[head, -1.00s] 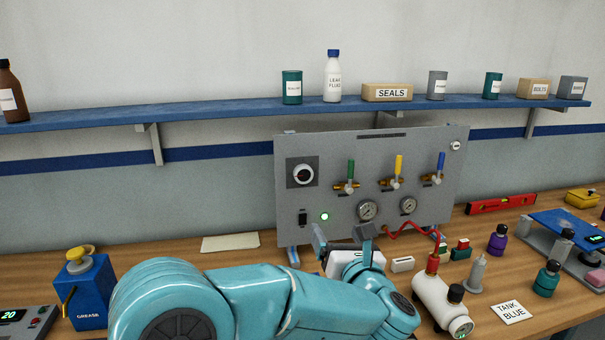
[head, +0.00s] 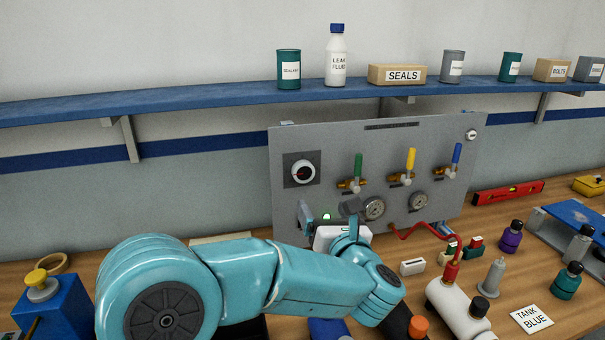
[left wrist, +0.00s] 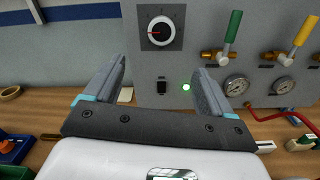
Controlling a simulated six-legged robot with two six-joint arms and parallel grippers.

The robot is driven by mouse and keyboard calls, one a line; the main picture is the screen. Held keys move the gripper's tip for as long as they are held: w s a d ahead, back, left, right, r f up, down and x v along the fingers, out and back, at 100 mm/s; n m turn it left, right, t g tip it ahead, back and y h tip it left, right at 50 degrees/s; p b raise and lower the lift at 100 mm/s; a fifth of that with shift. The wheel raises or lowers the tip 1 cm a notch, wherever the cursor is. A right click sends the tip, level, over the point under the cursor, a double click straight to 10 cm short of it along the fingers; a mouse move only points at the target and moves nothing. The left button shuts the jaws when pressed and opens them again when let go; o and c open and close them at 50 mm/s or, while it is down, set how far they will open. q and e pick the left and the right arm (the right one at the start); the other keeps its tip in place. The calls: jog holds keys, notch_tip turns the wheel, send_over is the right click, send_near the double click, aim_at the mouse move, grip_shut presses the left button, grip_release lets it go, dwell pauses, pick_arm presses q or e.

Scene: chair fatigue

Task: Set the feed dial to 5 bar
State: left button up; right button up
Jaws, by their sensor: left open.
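The feed dial (head: 303,171) is a round white-rimmed knob with a dark face and a red pointer mark, on a dark square plate at the upper left of the grey panel (head: 330,140). It also shows in the left wrist view (left wrist: 160,31), with its red mark toward the left. My left gripper (head: 328,212) is open and empty, in front of the panel and below the dial. In the left wrist view its two fingers (left wrist: 164,85) point at the panel, apart from the dial. My right gripper is not in view.
Green (head: 358,168), yellow (head: 410,160) and blue (head: 457,154) valve levers and two gauges (head: 373,208) sit right of the dial. A green lamp (left wrist: 186,87) and black switch (left wrist: 161,87) are below it. A red hose (head: 420,226) runs to a white cylinder (head: 450,303).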

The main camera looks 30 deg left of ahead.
aim_at(305, 173)
pick_arm(q)
jog(key=p+x, duration=0.7)
jog(key=x, duration=0.7)
jog(key=shift+w+a+r, duration=0.2)
jog(key=shift+w, duration=0.05)
jog(key=shift+w+a+f, duration=0.1)
jog(key=shift+w+a, duration=0.05)
jog(key=shift+w, duration=0.1)
jog(key=shift+d, duration=0.25)
jog(key=shift+a, duration=0.2)
jog(key=c, duration=1)
jog(key=shift+d, duration=0.15)
jog(key=shift+c, duration=0.3)
